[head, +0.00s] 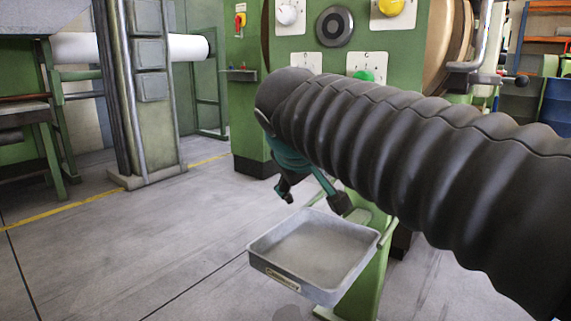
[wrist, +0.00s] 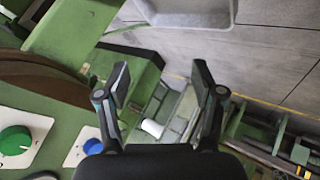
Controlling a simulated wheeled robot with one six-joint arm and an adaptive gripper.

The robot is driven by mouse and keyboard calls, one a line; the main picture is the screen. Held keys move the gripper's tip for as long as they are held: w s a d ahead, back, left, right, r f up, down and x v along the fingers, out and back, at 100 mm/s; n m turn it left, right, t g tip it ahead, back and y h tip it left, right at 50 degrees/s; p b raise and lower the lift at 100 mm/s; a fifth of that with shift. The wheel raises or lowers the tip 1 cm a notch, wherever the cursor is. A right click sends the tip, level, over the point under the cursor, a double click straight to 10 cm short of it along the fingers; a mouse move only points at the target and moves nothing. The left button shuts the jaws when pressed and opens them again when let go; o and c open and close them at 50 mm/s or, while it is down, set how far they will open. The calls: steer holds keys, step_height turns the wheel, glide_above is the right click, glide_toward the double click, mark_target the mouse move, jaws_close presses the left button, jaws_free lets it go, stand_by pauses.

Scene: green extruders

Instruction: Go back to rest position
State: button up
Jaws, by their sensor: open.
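My gripper (head: 312,197) hangs at the end of my black ribbed arm, in front of the green machine and above the back edge of a grey tray. In the wrist view my gripper (wrist: 159,85) has its two dark fingers spread apart. Nothing is between the fingertips; only the floor and green machinery show beyond them. My arm hides part of the machine's front in the head view.
The grey metal tray (head: 272,263) looks empty and sits on a green stand. Grey floor (head: 130,255) is clear at left.

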steer(key=s+d+f+m+g, duration=0.1)
steer(key=s+d+f+m, duration=0.2)
steer(key=s+d+f, duration=0.3)
steer(key=s+d+f+m+g+y+p, duration=0.1)
steer(key=s+d+f, duration=0.5)
steer(key=s+f, duration=0.7)
steer(key=f+m+g, duration=0.1)
steer(key=m, duration=0.1)
steer(key=shift+s+d+f+m+y, duration=0.25)
steer(key=shift+s+m+y, duration=0.05)
steer(key=shift+s, duration=0.05)
stand_by(0.7)
